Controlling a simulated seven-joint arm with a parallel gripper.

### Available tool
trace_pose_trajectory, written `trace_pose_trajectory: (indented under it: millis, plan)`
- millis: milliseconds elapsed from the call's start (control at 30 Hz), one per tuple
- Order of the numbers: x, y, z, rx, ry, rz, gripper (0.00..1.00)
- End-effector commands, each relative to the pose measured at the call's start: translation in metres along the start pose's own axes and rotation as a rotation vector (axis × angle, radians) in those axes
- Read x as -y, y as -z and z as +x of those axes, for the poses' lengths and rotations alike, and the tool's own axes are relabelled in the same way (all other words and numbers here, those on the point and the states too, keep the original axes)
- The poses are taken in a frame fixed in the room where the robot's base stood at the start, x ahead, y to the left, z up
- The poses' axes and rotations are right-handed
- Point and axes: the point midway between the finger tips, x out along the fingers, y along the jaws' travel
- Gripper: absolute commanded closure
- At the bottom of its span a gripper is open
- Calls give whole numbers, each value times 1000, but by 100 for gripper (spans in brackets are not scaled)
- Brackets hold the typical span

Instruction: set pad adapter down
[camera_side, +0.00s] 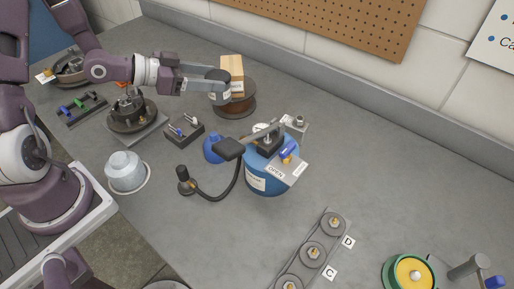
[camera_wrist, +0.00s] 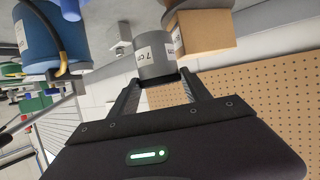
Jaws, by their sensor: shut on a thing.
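The pad adapter appears to be the grey cylinder (camera_wrist: 154,55) with a "7 cm" label. My gripper (camera_wrist: 161,87) is shut on it, with one finger on either side. In the side view my gripper (camera_side: 207,83) reaches in from the left and holds the grey cylinder (camera_side: 218,77) beside a pale wooden block (camera_side: 232,68). The block stands on a brown round stand (camera_side: 238,107). The wooden block (camera_wrist: 207,33) also shows close beside the cylinder in the wrist view. Whether the cylinder touches the block or stand, I cannot tell.
A blue canister (camera_side: 266,178) with a hose and tags stands in the middle of the bench. A small dark block with pegs (camera_side: 183,131) and a round metal fixture (camera_side: 131,112) lie below my arm. A pegboard (camera_side: 340,20) hangs behind. The right bench middle is clear.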

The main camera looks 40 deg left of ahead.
Motion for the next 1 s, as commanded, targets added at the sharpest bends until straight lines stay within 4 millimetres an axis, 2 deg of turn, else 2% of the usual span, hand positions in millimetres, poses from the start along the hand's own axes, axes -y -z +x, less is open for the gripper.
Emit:
trace_pose_trajectory:
  millis: [233,567,967,1000]
  plan:
    - [-1,-45,19,-16,-26,3,100]
    - [-1,-96,41,-16,-23,6,100]
    - [0,-104,44,-17,-22,9,100]
    - [0,-104,44,-14,-22,9,38]
